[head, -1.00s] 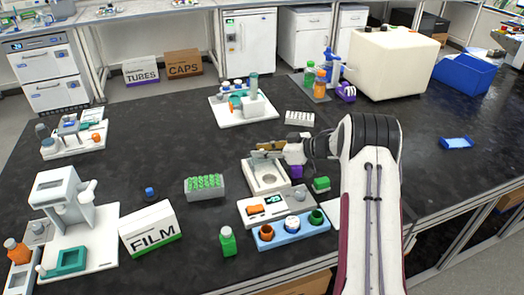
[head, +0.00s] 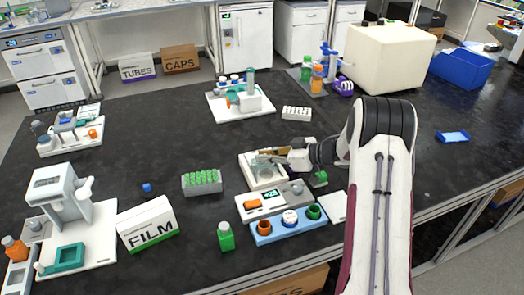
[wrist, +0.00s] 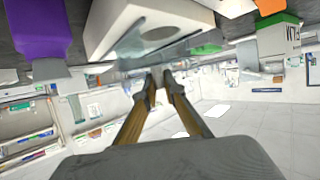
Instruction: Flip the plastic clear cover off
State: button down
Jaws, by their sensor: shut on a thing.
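The white device (head: 262,184) with a round well stands near the middle of the bench. It also shows at the top of the wrist view (wrist: 112,24). The clear cover (wrist: 135,48) is a thin see-through sheet, seen edge-on and faintly in the wrist view next to the device. In the head view it is hard to make out near the fingers. My gripper (head: 266,154) reaches in from the right over the device. In the wrist view its two tan fingers (wrist: 158,80) close together at the cover's edge. The exact contact is hard to see.
A green tube rack (head: 202,182) stands left, a small green block (head: 318,179) right.

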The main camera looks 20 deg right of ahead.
jog(key=shift+s+f, duration=0.1)
jog(key=shift+s, duration=1.1)
jog(key=c, duration=2.1)
grip_release()
jog(key=shift+s+d, duration=0.1)
jog(key=shift+d, duration=0.05)
jog(key=shift+s+d+r, duration=0.35)
jog(key=shift+d, duration=0.05)
jog(key=v, duration=1)
jog(key=shift+s, duration=0.2)
jog(key=shift+d+r, duration=0.1)
